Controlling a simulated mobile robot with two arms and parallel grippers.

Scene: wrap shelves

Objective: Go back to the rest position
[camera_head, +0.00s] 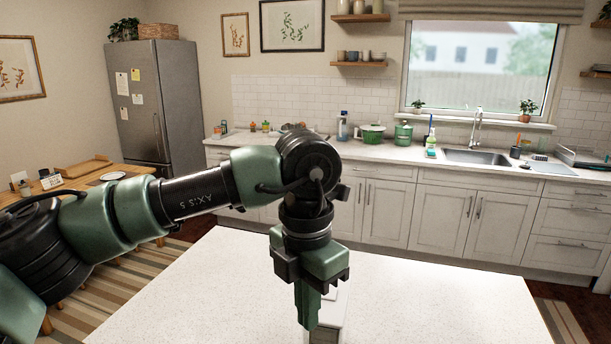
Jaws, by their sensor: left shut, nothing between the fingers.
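My left arm comes in from the left and bends down at the wrist. My left gripper (307,304) points downward above the white speckled counter (430,300) in front of me. Its fingers are together with nothing seen between them. A small pale block-like thing (330,318) shows partly behind the fingers, and the gripper hides much of it. I cannot tell whether the gripper touches it. My right gripper is not in view.
The counter is otherwise clear to the right and left of the gripper. Behind it, white cabinets (385,210) carry a sink (476,157), a green pot (372,133) and bottles. A fridge (160,105) and a wooden table (75,183) stand at the left.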

